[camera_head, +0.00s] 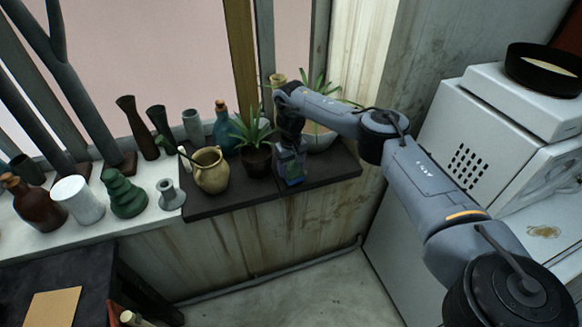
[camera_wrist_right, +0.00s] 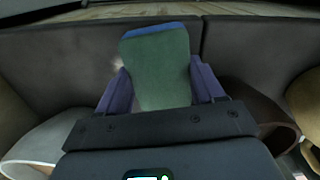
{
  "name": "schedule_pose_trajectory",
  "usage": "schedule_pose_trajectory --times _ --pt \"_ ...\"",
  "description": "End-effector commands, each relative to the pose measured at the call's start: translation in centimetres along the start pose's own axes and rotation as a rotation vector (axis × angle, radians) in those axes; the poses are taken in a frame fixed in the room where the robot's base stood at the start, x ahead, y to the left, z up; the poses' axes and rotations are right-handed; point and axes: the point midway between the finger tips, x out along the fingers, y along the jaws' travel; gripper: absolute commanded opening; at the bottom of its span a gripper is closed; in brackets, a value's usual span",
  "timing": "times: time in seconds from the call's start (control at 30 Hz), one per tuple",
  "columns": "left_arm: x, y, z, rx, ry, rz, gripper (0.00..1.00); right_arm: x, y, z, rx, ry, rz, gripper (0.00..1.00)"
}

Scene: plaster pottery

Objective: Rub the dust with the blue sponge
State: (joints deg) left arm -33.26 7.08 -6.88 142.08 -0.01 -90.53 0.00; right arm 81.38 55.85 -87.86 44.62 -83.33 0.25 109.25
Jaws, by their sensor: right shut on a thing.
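My right gripper (camera_head: 291,160) points down over the dark shelf (camera_head: 225,203), between a potted plant and a white pot. In the right wrist view its two purple-grey fingers (camera_wrist_right: 160,86) are shut on the sponge (camera_wrist_right: 157,68), which shows a green face and a blue edge at its far end. In the head view only a small part of the sponge (camera_head: 293,180) shows, at the shelf's front. A faint pale smudge (camera_wrist_right: 117,63), possibly dust, lies on the dark surface just left of the sponge. Contact between sponge and shelf is unclear. My left gripper is not in view.
A plant in a dark pot (camera_head: 256,157) and a tan jug (camera_head: 210,172) stand left of the gripper. A white pot (camera_head: 320,138) stands close on its right. Several vases crowd the white ledge (camera_head: 100,230). A white appliance (camera_head: 465,155) stands at the right.

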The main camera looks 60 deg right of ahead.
Motion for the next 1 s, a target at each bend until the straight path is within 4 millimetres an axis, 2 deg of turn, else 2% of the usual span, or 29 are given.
schedule_pose_trajectory --times 1.0 --pt "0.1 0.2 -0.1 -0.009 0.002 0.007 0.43 1.4 0.0 0.0 0.000 0.000 0.000 0.43"
